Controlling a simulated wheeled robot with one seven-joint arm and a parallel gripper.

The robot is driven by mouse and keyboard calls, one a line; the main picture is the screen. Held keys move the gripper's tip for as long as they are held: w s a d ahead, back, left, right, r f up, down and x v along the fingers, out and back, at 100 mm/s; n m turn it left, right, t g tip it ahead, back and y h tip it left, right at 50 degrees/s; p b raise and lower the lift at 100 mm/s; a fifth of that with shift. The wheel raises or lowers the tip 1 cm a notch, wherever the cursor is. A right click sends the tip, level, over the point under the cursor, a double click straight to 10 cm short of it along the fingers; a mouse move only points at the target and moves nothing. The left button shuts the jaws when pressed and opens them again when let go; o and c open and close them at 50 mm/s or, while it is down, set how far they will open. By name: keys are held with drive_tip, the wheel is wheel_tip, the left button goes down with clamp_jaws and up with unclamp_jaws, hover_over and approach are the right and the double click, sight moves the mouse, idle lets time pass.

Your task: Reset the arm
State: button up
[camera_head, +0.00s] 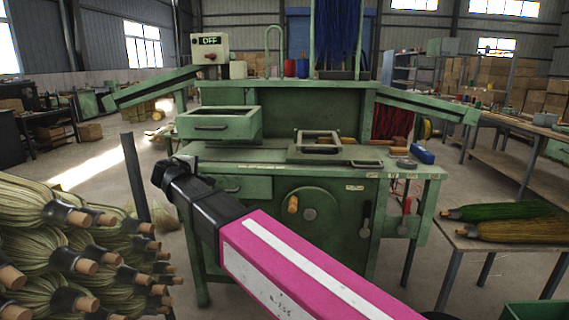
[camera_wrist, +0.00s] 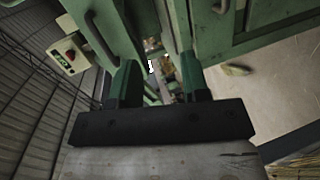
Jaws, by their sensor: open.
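My gripper (camera_head: 176,166) is at the far end of my pink and black arm, in front of the green winding machine (camera_head: 330,115). In the wrist view my gripper (camera_wrist: 161,84) shows two dark green fingers standing apart, with nothing held between them. The machine's green drawer (camera_head: 220,124) is behind and slightly above the gripper in the head view. A control box (camera_head: 209,50) reading OFF stands at the machine's upper left and also shows at the left of the wrist view (camera_wrist: 68,56).
Straw broom bundles (camera_head: 70,240) are stacked at the left beside a dark metal post (camera_head: 136,178). A side table (camera_head: 505,240) at the right holds a green bundle (camera_head: 495,211) and a brown one (camera_head: 515,230). Floor shows between the post and the machine.

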drive_tip(key=w+d+f+m+g+h, duration=0.1)
drive_tip(key=d+f+m+g, duration=0.25)
drive_tip(key=d+f, duration=0.9)
drive_tip(key=w+d+f+m+g+h, duration=0.1)
drive_tip(key=w+d+f+m+g, duration=0.3)
drive_tip(key=d+f, duration=0.9)
drive_tip(key=s+d+f+m+g+y, duration=0.1)
drive_tip(key=s+d+f, duration=0.3)
drive_tip(key=d, duration=0.4)
drive_tip(key=s+d+f+m+g+y, duration=0.2)
drive_tip(key=s+d+f+m+g, duration=0.2)
drive_tip(key=s+d, duration=0.3)
drive_tip(key=s+d+f+m+g+y, duration=0.1)
drive_tip(key=s+d+f+m+g, duration=0.1)
drive_tip(key=s+d+f, duration=0.3)
drive_tip(key=d, duration=0.4)
drive_tip(key=shift+s+f+y, duration=0.15)
drive_tip(key=shift+s+y, duration=0.1)
drive_tip(key=shift+y, duration=0.15)
drive_tip(key=shift+m, duration=0.25)
